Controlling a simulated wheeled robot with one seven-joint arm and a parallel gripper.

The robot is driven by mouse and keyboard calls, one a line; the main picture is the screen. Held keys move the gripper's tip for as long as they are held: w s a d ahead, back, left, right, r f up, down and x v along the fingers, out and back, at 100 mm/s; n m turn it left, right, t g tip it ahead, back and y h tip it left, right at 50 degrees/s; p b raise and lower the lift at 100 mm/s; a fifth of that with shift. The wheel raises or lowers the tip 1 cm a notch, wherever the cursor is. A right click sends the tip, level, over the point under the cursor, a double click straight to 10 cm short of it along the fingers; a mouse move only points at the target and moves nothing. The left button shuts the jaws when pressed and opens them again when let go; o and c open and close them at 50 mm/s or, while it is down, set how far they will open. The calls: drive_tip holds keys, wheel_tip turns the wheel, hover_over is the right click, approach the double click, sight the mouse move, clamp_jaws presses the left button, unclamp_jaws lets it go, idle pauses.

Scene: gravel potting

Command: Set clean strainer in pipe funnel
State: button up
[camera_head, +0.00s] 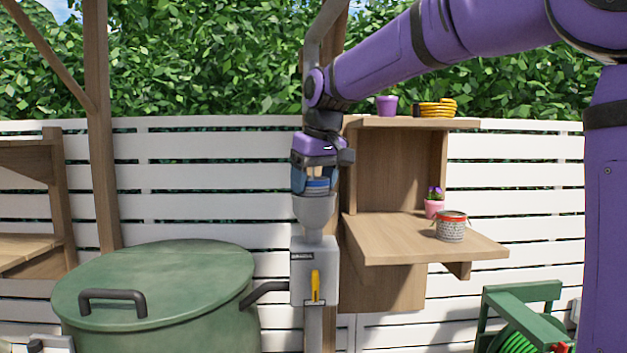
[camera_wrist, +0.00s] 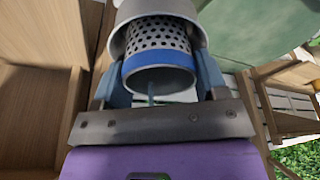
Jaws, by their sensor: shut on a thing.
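The strainer (camera_wrist: 160,42) is a perforated metal cup with a blue band, and its blue part (camera_head: 317,186) also shows in the head view. My gripper (camera_head: 317,183) points down and is shut on the strainer, with a blue finger on each side of it in the wrist view (camera_wrist: 158,75). The grey pipe funnel (camera_head: 314,212) is directly below my gripper. In the wrist view the funnel's rim (camera_wrist: 121,45) surrounds the perforated end, while the blue band stays outside. Whether the strainer rests on the funnel is hidden.
Below the funnel is a grey box with a yellow lever (camera_head: 315,284). A green lidded barrel (camera_head: 160,285) stands left. A green hose reel (camera_head: 520,320) sits lower right.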

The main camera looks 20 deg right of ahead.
drive_tip(key=shift+f, duration=0.15)
drive_tip(key=shift+s+f, duration=0.15)
drive_tip(key=shift+f, duration=0.4)
drive_tip(key=o, duration=0.9)
drive_tip(key=shift+c, duration=0.2)
drive_tip(key=shift+r, duration=0.55)
drive_tip(key=shift+o, duration=0.6)
drive_tip(key=v, duration=0.3)
drive_tip(key=shift+s+d+r, duration=0.1)
drive_tip(key=shift+s+r, duration=0.1)
drive_tip(key=s+d, duration=0.3)
drive_tip(key=s, duration=0.8)
drive_tip(key=s+d+f+m+t, duration=0.2)
drive_tip(key=s+d+f+m, duration=0.1)
drive_tip(key=s+f, duration=1.1)
drive_tip(key=s, duration=0.2)
drive_tip(key=shift+s+d+h, duration=0.25)
drive_tip(key=shift+s+h, duration=0.15)
drive_tip(key=shift+f, duration=0.15)
